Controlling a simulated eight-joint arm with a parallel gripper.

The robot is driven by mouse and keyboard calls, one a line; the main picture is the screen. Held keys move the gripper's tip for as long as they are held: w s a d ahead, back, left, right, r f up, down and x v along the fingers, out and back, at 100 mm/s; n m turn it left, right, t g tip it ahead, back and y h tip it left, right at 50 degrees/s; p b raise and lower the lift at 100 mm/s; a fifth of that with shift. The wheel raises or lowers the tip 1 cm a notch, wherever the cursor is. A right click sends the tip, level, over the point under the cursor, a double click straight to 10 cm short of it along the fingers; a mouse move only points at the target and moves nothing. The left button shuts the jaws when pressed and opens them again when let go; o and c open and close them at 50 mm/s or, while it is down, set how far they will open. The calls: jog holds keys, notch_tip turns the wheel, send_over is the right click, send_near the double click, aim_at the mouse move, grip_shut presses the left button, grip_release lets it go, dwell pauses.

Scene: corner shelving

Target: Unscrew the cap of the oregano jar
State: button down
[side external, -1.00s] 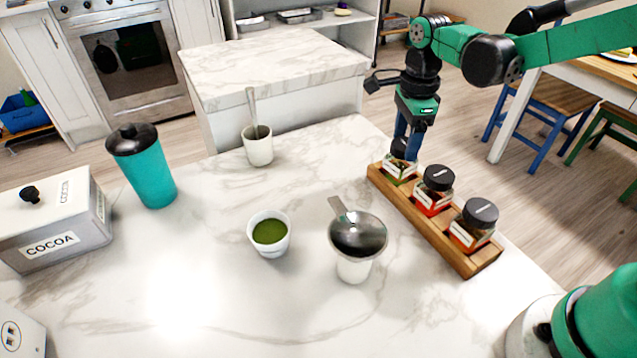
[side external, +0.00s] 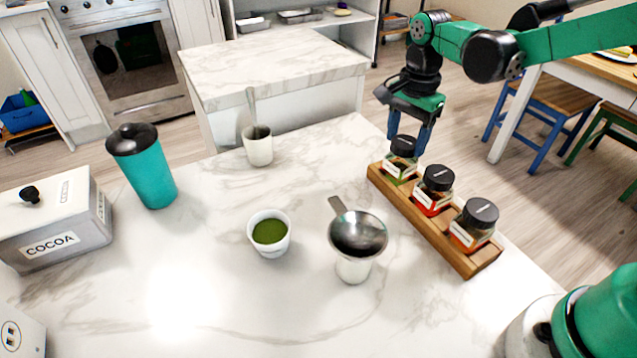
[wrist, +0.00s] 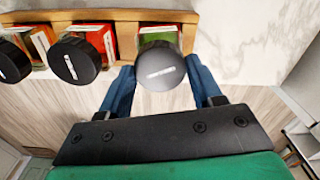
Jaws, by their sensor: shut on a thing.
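The oregano jar (side external: 397,170), with green contents, stands at the far end of the wooden rack (side external: 440,242). Its black cap (side external: 404,146) sits at the top of the jar, and I cannot tell whether it is loose. My gripper (side external: 407,143) is shut on this cap from above, one finger on each side. In the wrist view my gripper (wrist: 158,76) hides little of the cap, and green contents (wrist: 158,36) show beyond it.
Two more black-capped jars, a middle one (side external: 433,190) and a near one (side external: 472,226), stand close by in the same rack. A metal sieve (side external: 358,232) on a white cup and a bowl of green powder (side external: 269,232) are to the left. The counter between is clear.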

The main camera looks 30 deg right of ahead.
jog(key=shift+r, duration=1.85)
jog(key=w+a+r+n, duration=0.1)
jog(key=a+r+n, duration=0.15)
jog(key=a, duration=0.65)
notch_tip(320, 180, up, 5)
jog(key=n, duration=1.1)
send_over(215, 357)
jog(key=s, duration=0.1)
jog(key=shift+m, duration=0.25)
jog(key=f, duration=1.9)
jog(key=shift+s+d, duration=0.1)
jog(key=shift+d, duration=0.1)
jog(key=shift+f, duration=0.25)
jog(key=shift+c, duration=0.8)
grip_release()
